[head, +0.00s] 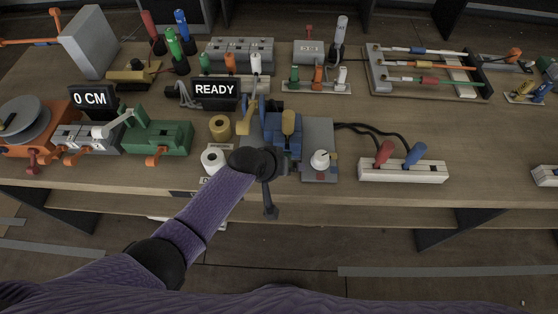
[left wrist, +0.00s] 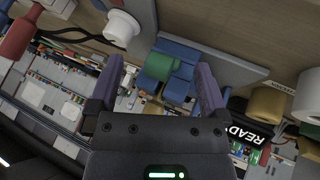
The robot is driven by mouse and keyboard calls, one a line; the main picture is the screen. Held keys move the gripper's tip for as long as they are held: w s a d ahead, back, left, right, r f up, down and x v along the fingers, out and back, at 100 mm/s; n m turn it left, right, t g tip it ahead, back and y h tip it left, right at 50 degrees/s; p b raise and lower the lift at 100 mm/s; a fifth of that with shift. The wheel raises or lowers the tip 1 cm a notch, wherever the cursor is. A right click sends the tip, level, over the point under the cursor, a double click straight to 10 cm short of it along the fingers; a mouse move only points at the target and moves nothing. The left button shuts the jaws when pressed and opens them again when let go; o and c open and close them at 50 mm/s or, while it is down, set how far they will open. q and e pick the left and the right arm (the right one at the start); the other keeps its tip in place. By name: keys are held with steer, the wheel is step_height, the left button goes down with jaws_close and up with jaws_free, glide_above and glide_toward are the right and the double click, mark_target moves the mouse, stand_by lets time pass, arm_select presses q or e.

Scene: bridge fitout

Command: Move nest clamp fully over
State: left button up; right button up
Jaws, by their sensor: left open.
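A blue fixture (head: 284,148) with an upright yellow-tan knob (head: 288,122) stands on a grey plate (head: 318,132) at the middle of the bench; I take it for the nest clamp. In the left wrist view, blue blocks (left wrist: 183,88) with a green cylinder (left wrist: 160,67) across them lie beyond my fingers. My left gripper (left wrist: 160,74) is open, its two purple-grey fingers either side of these parts in the picture. I see no contact. In the head view my dark wrist covers the near left of the fixture. My right gripper is not in view.
A READY sign (head: 215,89) and a yellow roll (head: 220,127) stand left of the fixture. A white round knob (head: 320,159) sits on the plate's near side. A white block (head: 402,171) with red and blue handles is at right, joined by black cables.

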arm_select(q)
steer(key=p+v, duration=0.3)
steer(key=v, duration=0.5)
steer(key=shift+p, duration=0.3)
steer(key=shift+s+r, duration=0.1)
